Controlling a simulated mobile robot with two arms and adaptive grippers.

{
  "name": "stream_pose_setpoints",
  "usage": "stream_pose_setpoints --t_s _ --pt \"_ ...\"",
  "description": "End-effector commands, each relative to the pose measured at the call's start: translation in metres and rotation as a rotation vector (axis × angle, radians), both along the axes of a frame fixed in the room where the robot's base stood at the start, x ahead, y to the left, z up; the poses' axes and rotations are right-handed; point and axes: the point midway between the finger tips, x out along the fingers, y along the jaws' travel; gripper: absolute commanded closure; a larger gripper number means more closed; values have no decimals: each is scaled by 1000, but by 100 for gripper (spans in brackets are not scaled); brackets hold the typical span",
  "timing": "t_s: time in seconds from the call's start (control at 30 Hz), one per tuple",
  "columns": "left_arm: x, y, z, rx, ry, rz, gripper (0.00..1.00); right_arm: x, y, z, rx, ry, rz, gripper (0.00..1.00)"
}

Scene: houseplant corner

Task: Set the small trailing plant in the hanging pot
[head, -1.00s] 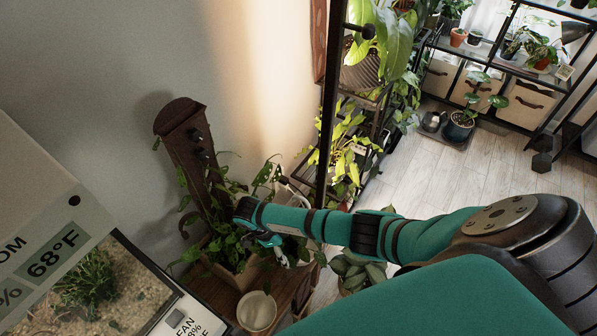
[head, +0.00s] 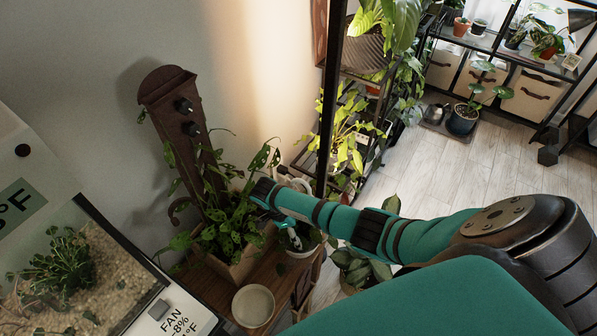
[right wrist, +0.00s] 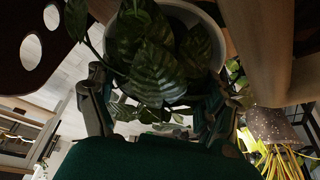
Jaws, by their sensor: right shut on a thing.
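My right gripper (head: 290,236) reaches in from the right over the wooden stand, at a white pot (head: 303,247). In the right wrist view the small trailing plant (right wrist: 150,60), with dark striped leaves, lies between the two fingers (right wrist: 158,112). The gripper is shut on it; the leaves hide the contact. A white round rim (right wrist: 215,38) curves behind these leaves. I take the white pot to be the hanging pot, but whether the plant sits inside it or in front cannot be told. My left gripper is not in view.
An empty cream saucer (head: 254,305) lies in front. A black upright post (head: 328,110) and plant shelves stand behind. A terrarium (head: 75,270) fills the lower left.

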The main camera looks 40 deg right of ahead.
Motion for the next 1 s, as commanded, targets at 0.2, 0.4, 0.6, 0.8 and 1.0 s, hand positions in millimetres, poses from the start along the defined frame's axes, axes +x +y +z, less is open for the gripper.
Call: stream_pose_setpoints --t_s 0.2,0.4,0.6,0.8,1.0 --pt "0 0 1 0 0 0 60 1 0 2 0 -2 1 62" --pt "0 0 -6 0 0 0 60 1 0 -5 1 -1 1 62" --pt "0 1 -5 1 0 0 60 0 0 -5 1 -1 1 0" --pt "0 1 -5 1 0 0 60 0 0 -5 1 -1 0 0" --pt "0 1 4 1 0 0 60 3 2 9 1 -5 2 0"
